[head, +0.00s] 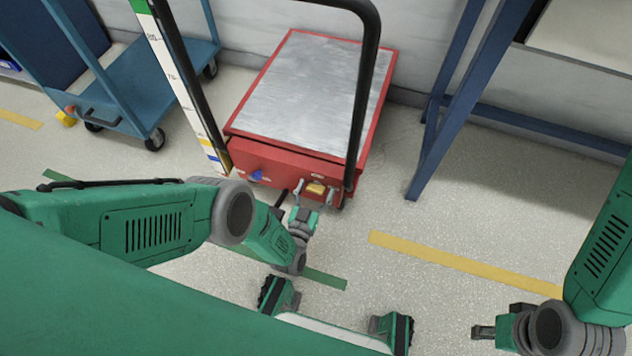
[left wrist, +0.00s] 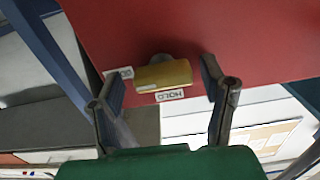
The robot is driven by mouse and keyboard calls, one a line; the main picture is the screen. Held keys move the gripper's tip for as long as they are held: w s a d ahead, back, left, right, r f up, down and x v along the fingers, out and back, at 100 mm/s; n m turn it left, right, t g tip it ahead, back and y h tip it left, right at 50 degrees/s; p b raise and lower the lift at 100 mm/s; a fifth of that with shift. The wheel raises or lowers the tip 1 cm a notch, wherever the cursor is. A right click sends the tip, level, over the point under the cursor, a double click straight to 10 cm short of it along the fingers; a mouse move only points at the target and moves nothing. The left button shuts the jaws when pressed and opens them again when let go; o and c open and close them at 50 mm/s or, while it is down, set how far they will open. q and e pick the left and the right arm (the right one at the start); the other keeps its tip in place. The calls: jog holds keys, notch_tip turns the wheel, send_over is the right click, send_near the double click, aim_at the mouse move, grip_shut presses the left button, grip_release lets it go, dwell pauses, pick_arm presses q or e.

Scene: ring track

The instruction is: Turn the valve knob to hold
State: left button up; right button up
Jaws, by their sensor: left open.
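The valve knob (head: 316,188) is a yellow bar on the front of a red lift cart (head: 285,163). In the left wrist view the knob (left wrist: 163,77) lies nearly level across the picture. A HOLD label (left wrist: 170,95), upside down, sits just below it, and another label (left wrist: 124,73), partly hidden, is to its left. My left gripper (head: 315,192) is open with its fingers on either side of the knob; in the left wrist view gaps show between fingers and knob. My right gripper (head: 495,325) is low at the right, away from the cart; its finger opening is unclear.
A black push handle (head: 369,70) rises from the cart beside my left gripper. A blue knob (head: 256,175) is on the cart front's left, near a marked scale (head: 178,80). A blue trolley (head: 130,85) stands left, a blue table leg (head: 445,130) right. Floor between is clear.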

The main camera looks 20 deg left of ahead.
pick_arm(q)
jog(key=shift+c, duration=1)
jog(key=shift+a, duration=0.1)
jog(key=c, duration=0.7)
jog(key=shift+a, duration=0.1)
jog(key=shift+c, duration=1.3)
jog(key=shift+a, duration=0.1)
